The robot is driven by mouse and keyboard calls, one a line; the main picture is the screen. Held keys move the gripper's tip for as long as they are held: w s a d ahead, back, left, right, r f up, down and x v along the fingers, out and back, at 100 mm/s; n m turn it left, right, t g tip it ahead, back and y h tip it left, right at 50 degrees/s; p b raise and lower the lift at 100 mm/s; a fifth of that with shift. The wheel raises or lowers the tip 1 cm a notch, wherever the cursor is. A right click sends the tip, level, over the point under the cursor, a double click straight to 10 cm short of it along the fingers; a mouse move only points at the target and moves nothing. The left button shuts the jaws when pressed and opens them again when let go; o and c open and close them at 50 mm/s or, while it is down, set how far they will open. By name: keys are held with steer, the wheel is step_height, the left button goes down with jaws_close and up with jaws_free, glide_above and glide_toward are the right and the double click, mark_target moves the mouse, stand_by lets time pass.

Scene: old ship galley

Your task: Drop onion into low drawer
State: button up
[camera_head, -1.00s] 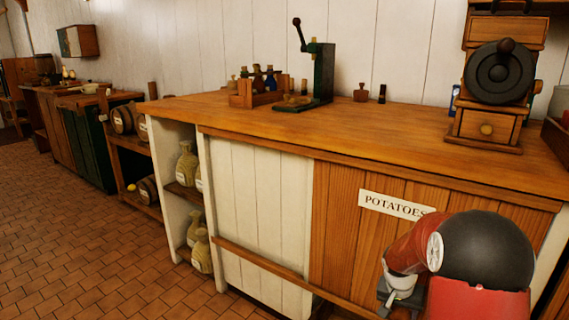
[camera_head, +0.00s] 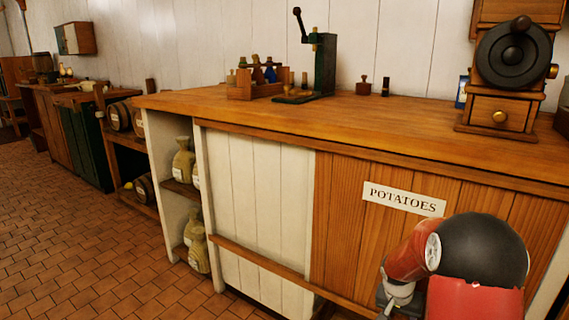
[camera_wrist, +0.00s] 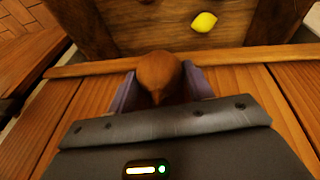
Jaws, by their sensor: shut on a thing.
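My gripper (camera_wrist: 160,90) is shut on the onion (camera_wrist: 160,72) in the wrist view. The onion is brown and round and sits between two purple-grey fingers.
A long wooden counter (camera_head: 400,125) with a potatoes sign (camera_head: 403,198) fills the right. On it stand a coffee grinder (camera_head: 500,112), a green hand-cranked device (camera_head: 325,65) and a bottle rack (camera_head: 255,88). A yellow lemon (camera_wrist: 204,22) shows beyond the onion. Tiled floor (camera_head: 75,240) is clear at left.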

steer(key=o, duration=1.1)
